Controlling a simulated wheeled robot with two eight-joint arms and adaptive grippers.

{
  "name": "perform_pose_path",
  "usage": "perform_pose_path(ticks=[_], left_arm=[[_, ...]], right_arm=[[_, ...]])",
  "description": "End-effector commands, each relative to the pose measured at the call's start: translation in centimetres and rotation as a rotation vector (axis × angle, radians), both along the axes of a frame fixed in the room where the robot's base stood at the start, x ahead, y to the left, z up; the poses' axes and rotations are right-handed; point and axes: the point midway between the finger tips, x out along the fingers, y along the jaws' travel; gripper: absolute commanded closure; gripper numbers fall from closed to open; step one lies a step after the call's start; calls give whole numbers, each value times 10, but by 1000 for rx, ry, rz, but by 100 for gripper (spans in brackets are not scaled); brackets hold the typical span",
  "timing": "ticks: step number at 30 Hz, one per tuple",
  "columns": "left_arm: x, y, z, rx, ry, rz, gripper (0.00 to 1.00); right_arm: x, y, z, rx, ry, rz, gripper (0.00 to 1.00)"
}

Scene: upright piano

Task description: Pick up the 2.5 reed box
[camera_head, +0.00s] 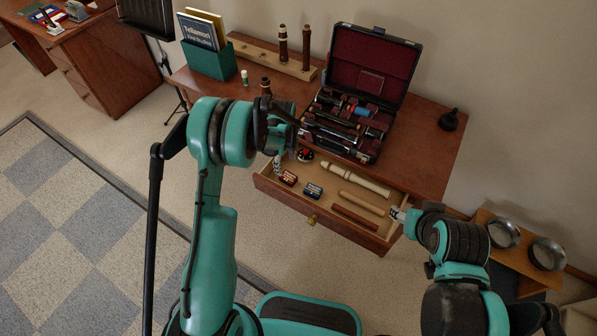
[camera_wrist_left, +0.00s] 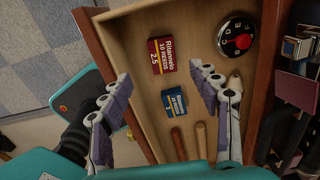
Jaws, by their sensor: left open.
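The 2.5 reed box (camera_wrist_left: 161,57) is dark red with a white label and lies flat in the open drawer. It also shows in the head view (camera_head: 289,178). A blue reed box marked 3 (camera_wrist_left: 174,102) lies close to it, also seen in the head view (camera_head: 313,190). My left gripper (camera_wrist_left: 161,82) is open and empty above the drawer, its fingers spread to either side of the reed boxes in the wrist view. My right gripper (camera_head: 399,214) is by the drawer's right end; its jaws are too small to read.
The drawer (camera_head: 265,185) also holds a round dial (camera_wrist_left: 237,36), a cream recorder (camera_head: 355,180) and wooden rods. An open instrument case (camera_head: 372,62) stands on the table above. A green book holder (camera_head: 209,62) is at the back left.

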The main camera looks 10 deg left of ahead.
Motion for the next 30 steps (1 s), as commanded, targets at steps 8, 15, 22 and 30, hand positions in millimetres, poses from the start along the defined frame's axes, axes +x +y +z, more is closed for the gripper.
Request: perform_pose_path(ticks=[8,15,22,30], left_arm=[[2,0,-32,0,15,-50,38],[2,-2,-56,1,14,-50,38],[3,-4,-89,0,13,-49,38],[3,-4,-89,0,13,-48,46]], right_arm=[[0,0,-6,0,0,0,52],[0,0,-17,0,0,0,52],[0,0,-33,0,0,0,52],[0,0,-31,0,0,0,52]])
